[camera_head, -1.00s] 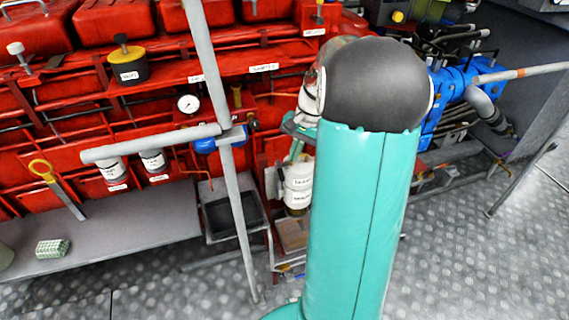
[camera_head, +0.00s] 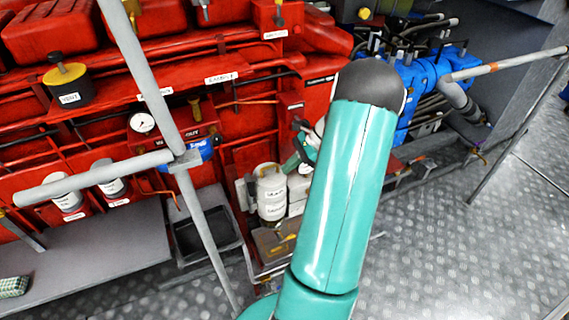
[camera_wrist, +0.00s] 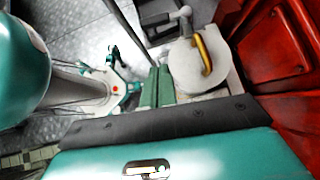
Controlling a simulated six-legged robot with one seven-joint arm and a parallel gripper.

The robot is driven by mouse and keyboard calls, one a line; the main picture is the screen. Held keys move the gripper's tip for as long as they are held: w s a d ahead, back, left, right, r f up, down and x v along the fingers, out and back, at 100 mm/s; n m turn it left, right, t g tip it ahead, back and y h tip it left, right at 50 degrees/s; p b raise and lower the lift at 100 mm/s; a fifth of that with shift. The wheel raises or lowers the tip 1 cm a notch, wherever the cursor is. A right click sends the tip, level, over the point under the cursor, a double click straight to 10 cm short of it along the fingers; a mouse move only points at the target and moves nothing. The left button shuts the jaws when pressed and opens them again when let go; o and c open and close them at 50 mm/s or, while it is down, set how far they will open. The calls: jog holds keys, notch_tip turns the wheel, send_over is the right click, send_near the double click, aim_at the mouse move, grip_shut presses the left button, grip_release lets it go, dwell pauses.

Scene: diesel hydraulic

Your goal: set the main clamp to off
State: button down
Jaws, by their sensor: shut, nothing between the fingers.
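My gripper (camera_head: 292,163) shows in the head view as small teal fingers just above a white labelled canister (camera_head: 271,193), partly hidden by my arm. In the wrist view my gripper (camera_wrist: 157,88) is shut, its green fingers side by side with nothing between them. A round pale lid (camera_wrist: 185,72) with a curved yellow handle (camera_wrist: 204,52) lies just right of the fingertips there. I cannot tell whether they touch it. No part in view can be surely read as the main clamp.
The red engine (camera_head: 240,120) fills the left and middle, with a gauge (camera_head: 142,122) and labelled filters. A grey rail post (camera_head: 150,70) stands in front of it. Blue machinery (camera_head: 420,80) is at the back right. Patterned metal floor (camera_head: 440,240) is open at the right.

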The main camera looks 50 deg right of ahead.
jog(key=shift+w+a+f, duration=0.85)
jog(key=shift+w+a, duration=0.05)
jog(key=shift+a, duration=0.35)
jog(key=shift+w+a+f, duration=0.8)
jog(key=shift+w+a, duration=0.05)
jog(key=shift+a, duration=0.35)
jog(key=shift+w+a+f, duration=0.85)
jog(key=shift+w+a, duration=0.05)
jog(key=shift+a, duration=0.35)
